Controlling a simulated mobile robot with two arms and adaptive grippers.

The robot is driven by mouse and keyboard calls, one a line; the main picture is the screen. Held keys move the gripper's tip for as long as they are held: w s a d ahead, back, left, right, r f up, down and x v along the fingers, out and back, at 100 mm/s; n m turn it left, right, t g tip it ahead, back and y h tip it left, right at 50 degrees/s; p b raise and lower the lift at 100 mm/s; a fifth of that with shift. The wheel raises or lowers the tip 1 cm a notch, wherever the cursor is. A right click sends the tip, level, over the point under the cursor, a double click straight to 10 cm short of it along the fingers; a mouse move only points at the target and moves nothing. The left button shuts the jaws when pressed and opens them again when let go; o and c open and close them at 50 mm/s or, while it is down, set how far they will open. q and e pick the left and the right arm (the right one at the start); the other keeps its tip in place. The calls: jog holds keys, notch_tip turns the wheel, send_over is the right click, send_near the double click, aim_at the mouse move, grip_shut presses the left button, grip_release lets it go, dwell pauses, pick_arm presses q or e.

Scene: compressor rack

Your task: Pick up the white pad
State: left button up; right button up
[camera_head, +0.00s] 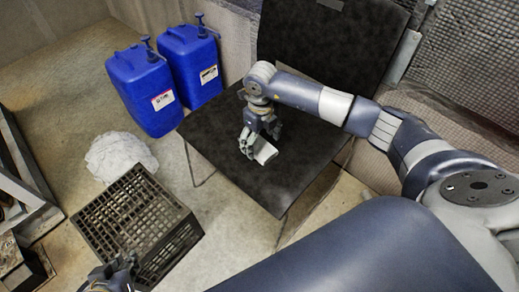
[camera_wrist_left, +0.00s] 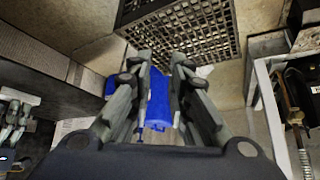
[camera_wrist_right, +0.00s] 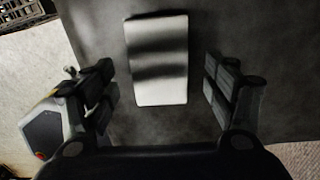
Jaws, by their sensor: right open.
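The white pad (camera_head: 264,152) lies on the seat of the black chair (camera_head: 225,158) in the head view. My right gripper (camera_head: 256,143) is just over the seat beside the pad and covers part of it. In the right wrist view the pad (camera_wrist_right: 157,58) lies between the two spread fingers of the right gripper (camera_wrist_right: 160,95), crossed by a dark shadow band. The fingers do not touch it. My left gripper (camera_head: 112,276) is at the bottom left of the head view. In the left wrist view the left gripper (camera_wrist_left: 158,75) has its fingers apart with nothing held.
A black crate (camera_head: 120,215) stands on the floor left of the chair, with a crumpled white bag (camera_head: 118,155) behind it. Two blue canisters (camera_head: 145,90) (camera_head: 192,65) stand left of the chair. The chair's backrest (camera_head: 320,45) rises behind my right arm.

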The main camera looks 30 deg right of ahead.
jog(key=shift+f, duration=0.8)
jog(key=c, duration=1)
pick_arm(q)
jog(key=shift+w+d+r+t, duration=0.2)
jog(key=shift+w+r, duration=0.1)
jog(key=shift+w, duration=0.2)
jog(key=shift+w+d+r+t, duration=0.1)
jog(key=shift+w+r+t, duration=0.15)
jog(key=shift+w, duration=0.2)
pick_arm(e)
jog(key=shift+o, duration=0.2)
jog(key=shift+r, duration=0.1)
